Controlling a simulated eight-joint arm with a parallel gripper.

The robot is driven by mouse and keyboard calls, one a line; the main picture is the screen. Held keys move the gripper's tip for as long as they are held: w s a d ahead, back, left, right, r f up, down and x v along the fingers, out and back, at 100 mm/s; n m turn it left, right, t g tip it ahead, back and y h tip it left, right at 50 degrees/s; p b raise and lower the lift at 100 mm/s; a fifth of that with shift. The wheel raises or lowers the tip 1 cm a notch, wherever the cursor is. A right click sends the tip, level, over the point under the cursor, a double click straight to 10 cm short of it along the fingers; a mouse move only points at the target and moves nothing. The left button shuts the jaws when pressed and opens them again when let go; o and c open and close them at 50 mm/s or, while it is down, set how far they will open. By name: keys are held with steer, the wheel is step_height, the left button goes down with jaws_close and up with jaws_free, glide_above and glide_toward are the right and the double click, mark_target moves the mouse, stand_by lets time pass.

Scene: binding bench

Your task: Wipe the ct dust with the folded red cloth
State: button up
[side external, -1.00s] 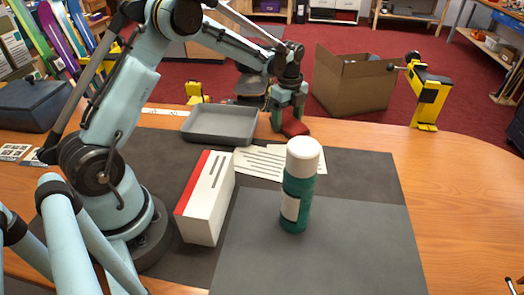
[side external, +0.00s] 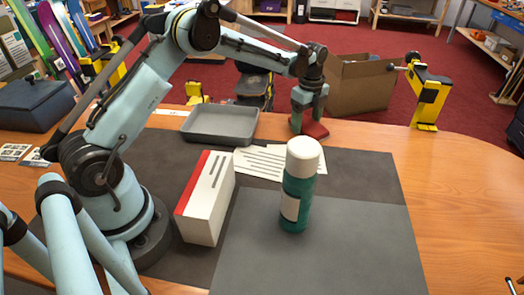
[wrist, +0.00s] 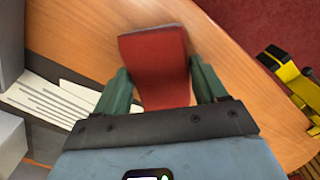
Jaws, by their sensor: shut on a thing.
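My gripper (side external: 310,110) is shut on the folded red cloth (side external: 314,129) near the back edge of the wooden table. In the wrist view the red cloth (wrist: 155,62) sits between the two green fingers of my gripper (wrist: 162,92). The cloth is at or just above the table surface; I cannot tell whether it touches. I cannot make out the dust in either view.
A grey tray (side external: 220,139) and striped paper sheets (side external: 262,160) lie left of the cloth. A green bottle with a white cap (side external: 298,205) and a white and red box (side external: 207,205) stand nearer. A yellow clamp (side external: 428,98) is on the table's back edge. The right side is clear.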

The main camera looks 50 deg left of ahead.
steer(key=shift+w+d, duration=2.2)
step_height(320, 180, up, 8)
